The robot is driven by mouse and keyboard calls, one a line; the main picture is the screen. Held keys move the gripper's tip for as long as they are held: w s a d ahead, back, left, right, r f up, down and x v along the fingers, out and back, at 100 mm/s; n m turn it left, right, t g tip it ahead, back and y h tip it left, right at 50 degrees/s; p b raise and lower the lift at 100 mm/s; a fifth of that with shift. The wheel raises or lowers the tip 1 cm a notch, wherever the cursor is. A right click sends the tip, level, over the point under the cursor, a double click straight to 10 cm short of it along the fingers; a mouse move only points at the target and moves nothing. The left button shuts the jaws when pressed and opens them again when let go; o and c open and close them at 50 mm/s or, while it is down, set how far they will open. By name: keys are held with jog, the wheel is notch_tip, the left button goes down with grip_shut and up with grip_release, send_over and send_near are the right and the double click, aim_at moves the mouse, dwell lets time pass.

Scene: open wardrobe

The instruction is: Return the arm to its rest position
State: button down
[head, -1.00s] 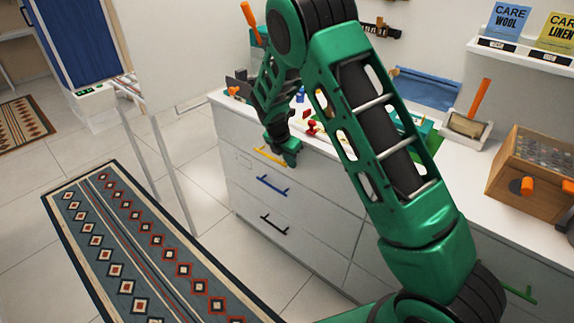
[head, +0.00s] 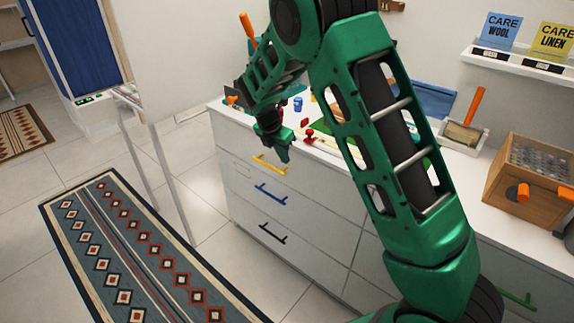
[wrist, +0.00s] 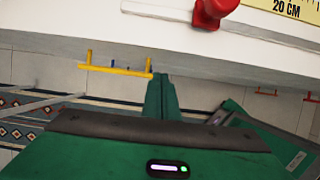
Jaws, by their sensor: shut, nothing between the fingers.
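My green arm stretches over the dresser front in the head view, bent at the elbow. My gripper (head: 277,150) hangs at the dresser's front edge, just above the yellow drawer handle (head: 269,164). It is shut with nothing in it. In the wrist view my gripper (wrist: 160,90) points down past the edge of the white top, beside the yellow handle (wrist: 115,67). I cannot tell whether it touches the handle.
The white dresser (head: 300,240) has blue and black handles below the yellow one. On its top are a red object (head: 309,136), a blue cup (head: 297,104) and a wooden box (head: 530,175). A patterned rug (head: 140,255) lies on the open floor at left.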

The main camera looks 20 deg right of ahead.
jog(key=s+d+r+m+g+y, duration=0.1)
jog(key=s+d+r+m, duration=0.6)
jog(key=s, duration=0.3)
jog(key=s+d+r+m+g+y, duration=0.1)
jog(key=s+d+r+m, duration=0.5)
jog(key=s+d+m, duration=0.3)
jog(key=s+d+r+m+y, duration=0.1)
jog(key=s+m, duration=1.3)
jog(key=s, duration=1.3)
jog(key=shift+d+r+m+y, duration=0.15)
jog(key=shift+d+m+y, duration=0.1)
jog(key=shift+m+y, duration=0.15)
jog(key=shift+s, duration=0.15)
